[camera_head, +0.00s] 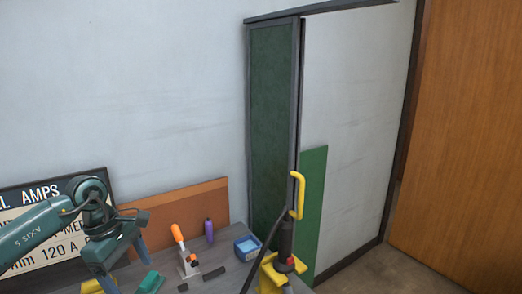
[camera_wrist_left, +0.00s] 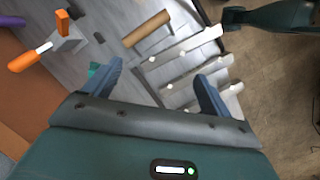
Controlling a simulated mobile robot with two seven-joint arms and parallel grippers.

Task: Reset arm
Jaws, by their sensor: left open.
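My left arm comes in at the lower left of the head view. Its gripper (camera_head: 126,266) points down over the grey workbench. In the left wrist view the two blue fingers of my left gripper (camera_wrist_left: 158,82) stand wide apart with nothing between them. Below them are several pale metal bars (camera_wrist_left: 185,48) with dark gaps between. My right gripper does not show in the head view. A dark teal shape (camera_wrist_left: 268,17) at the upper right of the wrist view may be part of my other arm; I cannot tell.
On the bench stand an orange-handled clamp (camera_head: 181,245), a purple bottle (camera_head: 209,231) and a blue box (camera_head: 247,247). A yellow-handled tool (camera_head: 298,195) with a black hose stands at the bench's right end. A wooden piece (camera_wrist_left: 147,28) lies beside the bars. Floor is open at right.

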